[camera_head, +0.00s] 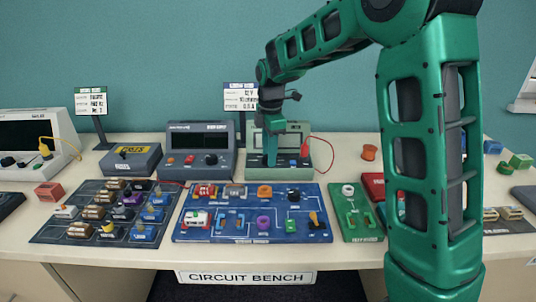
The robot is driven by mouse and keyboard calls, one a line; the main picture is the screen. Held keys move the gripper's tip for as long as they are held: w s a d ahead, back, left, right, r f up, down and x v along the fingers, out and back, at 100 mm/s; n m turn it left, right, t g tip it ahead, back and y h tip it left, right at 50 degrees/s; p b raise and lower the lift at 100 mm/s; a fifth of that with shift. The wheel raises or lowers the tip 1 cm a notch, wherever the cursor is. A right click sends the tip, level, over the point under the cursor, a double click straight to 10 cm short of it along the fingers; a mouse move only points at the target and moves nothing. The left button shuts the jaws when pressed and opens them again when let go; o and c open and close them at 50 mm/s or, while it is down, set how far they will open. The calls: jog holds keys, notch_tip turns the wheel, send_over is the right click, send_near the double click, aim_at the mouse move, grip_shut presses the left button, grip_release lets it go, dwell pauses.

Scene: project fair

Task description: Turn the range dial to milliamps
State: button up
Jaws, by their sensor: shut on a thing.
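The meter (296,130) is a pale grey-green box with a display window at the back of the bench, right of centre. My gripper (270,160) reaches down from above to the lower left of the meter's front. It is shut there on what appears to be the range dial. The dial itself is hidden behind the fingers, so its pointer and the range marks cannot be read. A red lead (325,146) is plugged into the meter's right side, and a small dark socket shows beside my fingers.
A grey power supply (200,150) stands close left of the meter, with a fuse box (131,160) farther left. A blue circuit board (252,233) and a tray of parts (48,232) lie in front. A small sign (240,97) stands behind. My arm covers the right side.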

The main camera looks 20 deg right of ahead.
jog(key=m, duration=0.4)
jog(key=shift+w+a+r+m, duration=0.1)
jog(key=shift+m, duration=0.2)
jog(key=m, duration=0.4)
jog(key=shift+a+m, duration=0.1)
jog(key=shift+m, duration=0.2)
jog(key=m, duration=0.4)
jog(key=shift+m+h, duration=0.3)
jog(key=m, duration=0.4)
jog(key=shift+m+g, duration=0.3)
jog(key=o, duration=1.1)
jog(key=shift+a, duration=0.1)
jog(key=shift+c, duration=0.2)
